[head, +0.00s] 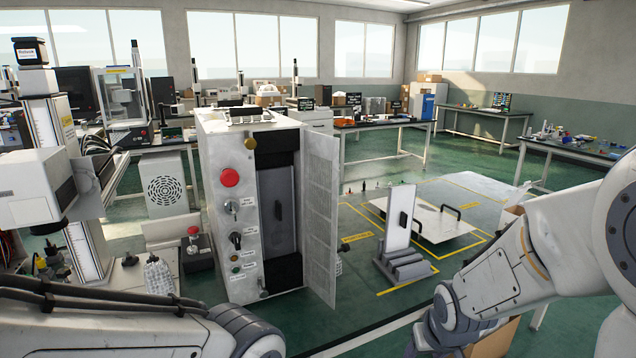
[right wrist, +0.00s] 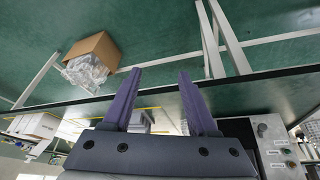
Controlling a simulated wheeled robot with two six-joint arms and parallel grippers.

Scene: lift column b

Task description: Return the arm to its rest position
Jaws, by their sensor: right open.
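My right gripper (right wrist: 159,72) shows in the right wrist view with its two purple fingers spread apart and nothing between them. A dark table edge runs behind the fingers, with green floor beyond it. In the head view my right arm (head: 535,255) comes in from the right, bent down toward the lower edge; its gripper is hidden there. My left arm (head: 100,325) lies along the bottom left of the head view, and its gripper is not visible.
A grey control cabinet (head: 240,190) with a red button and an open door (head: 320,215) stands mid-table. Right of it are a white panel on a grey stand (head: 405,265) and a plate with handles (head: 425,220). A cardboard box (right wrist: 92,58) sits on the floor.

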